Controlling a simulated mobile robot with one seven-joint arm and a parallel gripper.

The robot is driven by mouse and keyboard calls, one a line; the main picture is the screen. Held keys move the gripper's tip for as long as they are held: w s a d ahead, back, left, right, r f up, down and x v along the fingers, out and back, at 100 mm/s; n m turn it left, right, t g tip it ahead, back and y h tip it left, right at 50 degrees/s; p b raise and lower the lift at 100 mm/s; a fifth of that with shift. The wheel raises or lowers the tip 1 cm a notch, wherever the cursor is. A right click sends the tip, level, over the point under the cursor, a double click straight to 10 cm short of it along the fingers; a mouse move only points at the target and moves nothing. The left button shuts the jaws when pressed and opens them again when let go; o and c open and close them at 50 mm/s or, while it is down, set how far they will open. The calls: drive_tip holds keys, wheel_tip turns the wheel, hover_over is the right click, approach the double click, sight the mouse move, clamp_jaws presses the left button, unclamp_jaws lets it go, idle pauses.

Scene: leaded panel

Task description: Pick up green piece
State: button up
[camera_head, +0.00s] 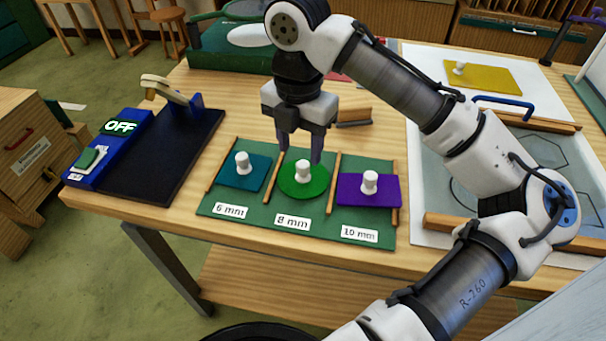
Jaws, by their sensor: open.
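The green piece (291,187) is a round disc with a white knob (303,171) standing up from its middle. It lies in the middle slot of a green mat (262,222), behind the label "8 mm". My gripper (300,156) points down above the disc, open and empty. Its two fingers are apart, with the tips just behind and above the knob in the picture. I cannot tell the exact height of the tips over the disc.
A teal square (232,177) with a knob lies left, a purple rectangle (353,192) with a knob right. Wooden strips (334,183) divide the slots. A black board with a blue "OFF" box (119,140) stands left. A yellow piece (490,78) lies at the back right.

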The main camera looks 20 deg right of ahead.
sight(303, 164)
drive_tip(key=f, duration=0.4)
drive_tip(key=shift+s+d+f+p, duration=0.15)
drive_tip(key=shift+d+f+p, duration=0.1)
drive_tip(key=shift+f+p, duration=0.15)
drive_tip(key=shift+f, duration=0.45)
drive_tip(key=c, duration=0.9)
